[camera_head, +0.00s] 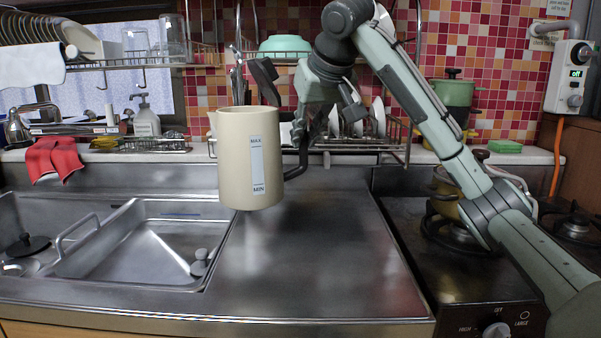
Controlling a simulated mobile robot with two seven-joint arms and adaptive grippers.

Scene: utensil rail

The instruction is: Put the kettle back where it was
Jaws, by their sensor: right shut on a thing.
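The kettle (235,165) is a cream jug with a dark handle on its right and a MAX/MIN level window facing me. It appears upright and held in the air above the steel counter (310,265), near the sink's right edge. My right gripper (300,140) comes in from the upper right and is shut on the kettle at its handle. The fingers are partly hidden behind the kettle and handle, so the exact contact does not show. My left gripper is not in view.
The sink (140,245) with a raised metal handle lies to the left. A stove (480,260) with a pot is on the right, under my arm. Dish racks (360,148) and a utensil rail line the tiled back wall. The steel counter below the kettle is clear.

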